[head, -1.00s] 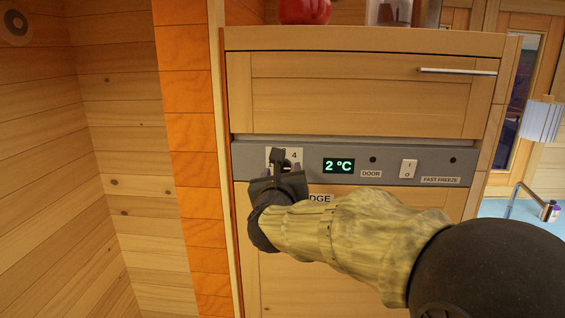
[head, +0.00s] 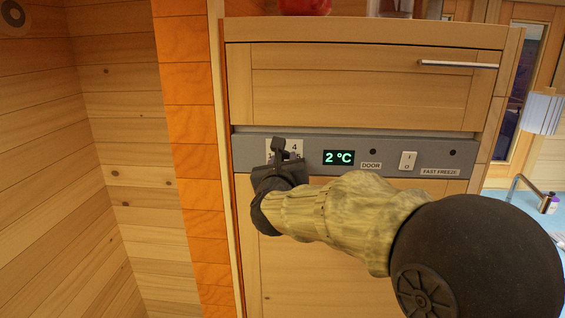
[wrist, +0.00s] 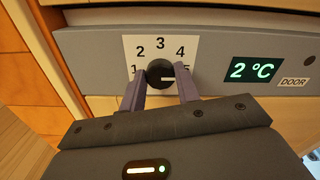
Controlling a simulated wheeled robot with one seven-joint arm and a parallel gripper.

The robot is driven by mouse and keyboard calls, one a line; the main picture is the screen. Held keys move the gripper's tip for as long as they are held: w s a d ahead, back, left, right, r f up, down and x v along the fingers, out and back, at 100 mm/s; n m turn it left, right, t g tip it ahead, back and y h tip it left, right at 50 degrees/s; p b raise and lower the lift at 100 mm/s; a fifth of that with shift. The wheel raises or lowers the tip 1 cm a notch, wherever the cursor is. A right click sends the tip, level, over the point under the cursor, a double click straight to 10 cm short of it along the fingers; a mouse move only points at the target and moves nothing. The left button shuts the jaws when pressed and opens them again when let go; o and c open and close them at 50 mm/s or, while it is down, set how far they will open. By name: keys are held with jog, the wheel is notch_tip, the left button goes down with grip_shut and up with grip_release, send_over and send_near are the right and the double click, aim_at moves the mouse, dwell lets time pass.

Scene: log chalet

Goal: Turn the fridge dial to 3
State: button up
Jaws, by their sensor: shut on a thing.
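The fridge dial (wrist: 160,73) is a round black knob on a white number plate (wrist: 160,48) marked 1 to 5 in an arc, with 3 at the top. My gripper (wrist: 161,80) is shut on the dial, with one purple-grey finger on each side. The fingers partly cover the 1 and the 5. In the head view, my gripper (head: 282,152) is at the left end of the grey panel and hides the dial and most of the plate. The green display (head: 339,157) reads 2 °C.
The grey panel (head: 310,143) also carries a DOOR label (head: 371,165), a white rocker switch (head: 408,160) and a FAST FREEZE label (head: 440,171). A wooden drawer (head: 340,85) with a bar handle (head: 457,64) is above. A wooden wall (head: 110,120) stands to the left.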

jog(key=shift+f, duration=0.1)
jog(key=n+b, duration=0.4)
jog(key=n, duration=0.4)
jog(key=shift+a, duration=0.1)
jog(key=n, duration=0.4)
jog(key=shift+n, duration=0.3)
jog(key=n+p, duration=0.1)
jog(key=n, duration=0.4)
jog(key=shift+f, duration=0.1)
jog(key=o, duration=1)
